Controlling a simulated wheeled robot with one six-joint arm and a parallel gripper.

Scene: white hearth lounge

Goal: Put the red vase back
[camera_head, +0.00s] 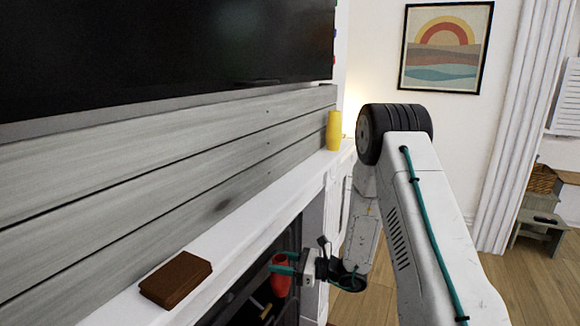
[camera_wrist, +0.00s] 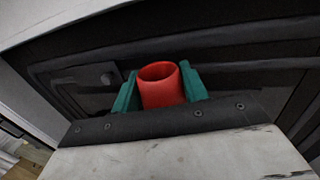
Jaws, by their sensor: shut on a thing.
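The red vase (camera_head: 281,274) is held in my gripper (camera_head: 284,268), in front of the dark fireplace opening and below the white mantel (camera_head: 250,217). In the wrist view the red vase (camera_wrist: 161,86) stands between the two teal fingers of my gripper (camera_wrist: 160,92), which touch its sides. Its round open mouth shows. Its lower part is hidden behind the dark edge of the gripper body.
On the mantel lie a brown wooden box or book (camera_head: 176,279) near the front and a yellow vase (camera_head: 333,131) at the far end. The mantel between them is bare. A large dark screen (camera_head: 160,50) hangs above. Wooden floor (camera_head: 385,290) is open at right.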

